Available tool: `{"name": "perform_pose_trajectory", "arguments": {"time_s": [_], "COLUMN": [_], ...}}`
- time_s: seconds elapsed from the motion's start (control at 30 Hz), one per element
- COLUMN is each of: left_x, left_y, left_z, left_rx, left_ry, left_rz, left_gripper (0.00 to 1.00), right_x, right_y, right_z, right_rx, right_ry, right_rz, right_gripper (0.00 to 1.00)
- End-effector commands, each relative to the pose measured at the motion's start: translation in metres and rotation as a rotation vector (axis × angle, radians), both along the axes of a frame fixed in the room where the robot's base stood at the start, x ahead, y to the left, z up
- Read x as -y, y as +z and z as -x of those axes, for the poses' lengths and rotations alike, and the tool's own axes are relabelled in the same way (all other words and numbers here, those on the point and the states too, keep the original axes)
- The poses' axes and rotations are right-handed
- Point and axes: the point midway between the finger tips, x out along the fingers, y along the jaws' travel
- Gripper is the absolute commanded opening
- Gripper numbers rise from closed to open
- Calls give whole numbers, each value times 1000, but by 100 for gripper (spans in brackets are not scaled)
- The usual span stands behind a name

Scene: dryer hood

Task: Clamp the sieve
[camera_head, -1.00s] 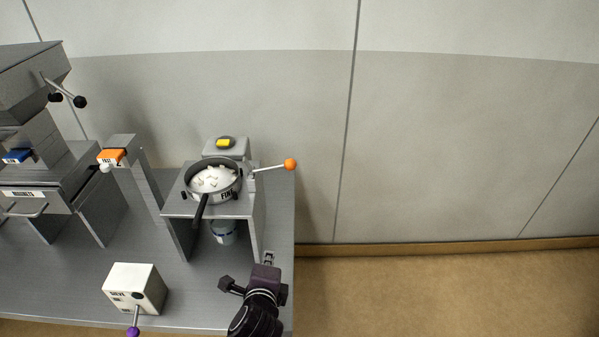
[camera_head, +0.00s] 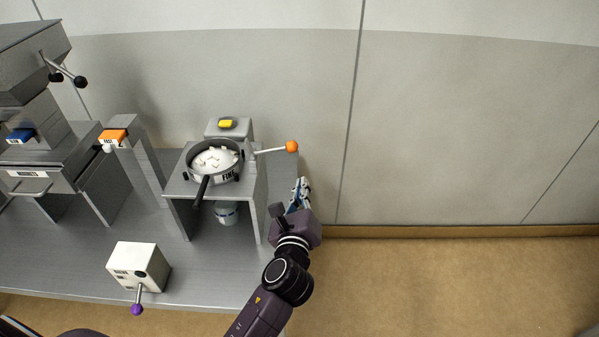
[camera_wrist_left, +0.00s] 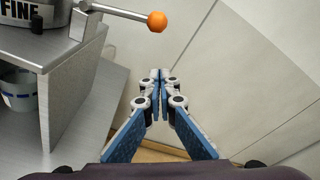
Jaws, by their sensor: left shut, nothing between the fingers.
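The sieve (camera_head: 215,160) is a dark round pan with a black handle and a "FINE" label. It holds white lumps and sits on a grey stand (camera_head: 255,205). A lever with an orange ball knob (camera_head: 292,146) sticks out to the right of the sieve; the knob also shows in the left wrist view (camera_wrist_left: 157,22). My left gripper (camera_head: 303,186) is shut and empty, below the knob and right of the stand in the head view. In the left wrist view its closed fingertips (camera_wrist_left: 160,74) are below the knob and apart from it. My right gripper is not in view.
A cup (camera_head: 227,213) stands under the stand. A white box with a purple-knobbed lever (camera_head: 138,267) is near the table's front edge. Open floor lies right of the table.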

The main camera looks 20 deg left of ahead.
Motion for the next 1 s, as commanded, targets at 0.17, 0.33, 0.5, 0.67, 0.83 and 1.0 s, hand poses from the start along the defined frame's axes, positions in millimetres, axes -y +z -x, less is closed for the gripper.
{"name": "perform_pose_trajectory", "arguments": {"time_s": [0.17, 0.33, 0.5, 0.67, 0.83, 1.0], "left_x": [-7, -14, -23, -31, -36, -36], "left_y": [-1, -5, 3, 17, 23, 23], "left_z": [-33, -68, -86, -78, -75, -74], "left_rx": [2, 2, 0, 0, 0, 0], "left_ry": [3, 2, 1, 1, 1, 0], "left_rz": [0, 1, 2, 3, 1, 2], "left_gripper": [0, 0, 0, 0, 0, 0], "right_x": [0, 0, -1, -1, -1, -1], "right_y": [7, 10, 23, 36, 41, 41], "right_z": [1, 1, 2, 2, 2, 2], "right_rx": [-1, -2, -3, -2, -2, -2], "right_ry": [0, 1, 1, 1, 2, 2], "right_rz": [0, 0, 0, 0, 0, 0], "right_gripper": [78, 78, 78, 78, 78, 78]}}
